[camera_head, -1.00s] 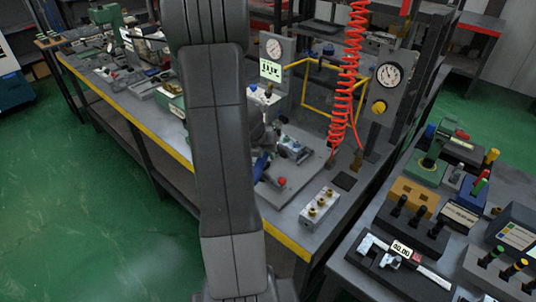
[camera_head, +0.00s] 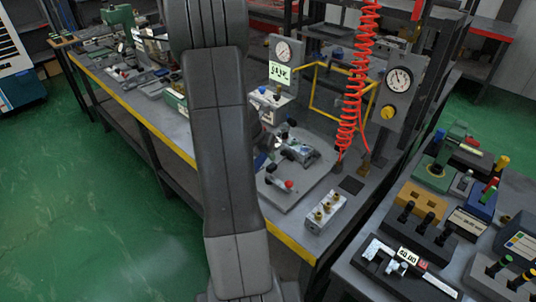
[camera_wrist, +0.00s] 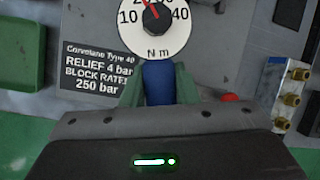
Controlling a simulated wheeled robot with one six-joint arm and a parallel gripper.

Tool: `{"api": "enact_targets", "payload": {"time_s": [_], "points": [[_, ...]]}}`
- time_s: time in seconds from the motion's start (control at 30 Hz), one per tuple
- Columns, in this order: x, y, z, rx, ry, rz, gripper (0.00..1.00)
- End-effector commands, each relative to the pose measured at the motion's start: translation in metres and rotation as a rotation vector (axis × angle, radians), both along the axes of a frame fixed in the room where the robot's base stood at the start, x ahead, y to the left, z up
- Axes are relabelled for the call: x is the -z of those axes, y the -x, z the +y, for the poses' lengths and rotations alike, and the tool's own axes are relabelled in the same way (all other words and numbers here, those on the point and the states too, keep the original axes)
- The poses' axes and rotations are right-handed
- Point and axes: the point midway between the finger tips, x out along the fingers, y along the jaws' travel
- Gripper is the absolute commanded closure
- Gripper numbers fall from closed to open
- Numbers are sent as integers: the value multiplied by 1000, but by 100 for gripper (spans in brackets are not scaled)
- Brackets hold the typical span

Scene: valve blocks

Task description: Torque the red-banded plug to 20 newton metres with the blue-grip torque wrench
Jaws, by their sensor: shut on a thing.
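In the wrist view my gripper (camera_wrist: 158,84) has its two green fingers shut on the blue grip of the torque wrench (camera_wrist: 158,80). The wrench's round white dial (camera_wrist: 152,22), marked N m, lies just beyond the fingers, its red needle tilted slightly left of upright. In the head view my arm hides the gripper and the wrench. A metal valve block (camera_head: 301,151) sits on a grey plate (camera_head: 300,196), with a red-tipped part (camera_head: 289,185) near it. A red part (camera_wrist: 230,97) also shows in the wrist view. I cannot tell which plug has the red band.
A block with brass fittings (camera_head: 325,211) stands near the bench's yellow front edge; it also shows in the wrist view (camera_wrist: 291,95). A coiled red hose (camera_head: 356,95) hangs over the bench beside a gauge panel (camera_head: 398,90). A side table at right holds a digital tool (camera_head: 407,257) and several holders.

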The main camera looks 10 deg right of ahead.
Motion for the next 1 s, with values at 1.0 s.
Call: {"api": "enact_targets", "payload": {"time_s": [1.0], "points": [[-1,-8,9,85,0,-2,100]]}}
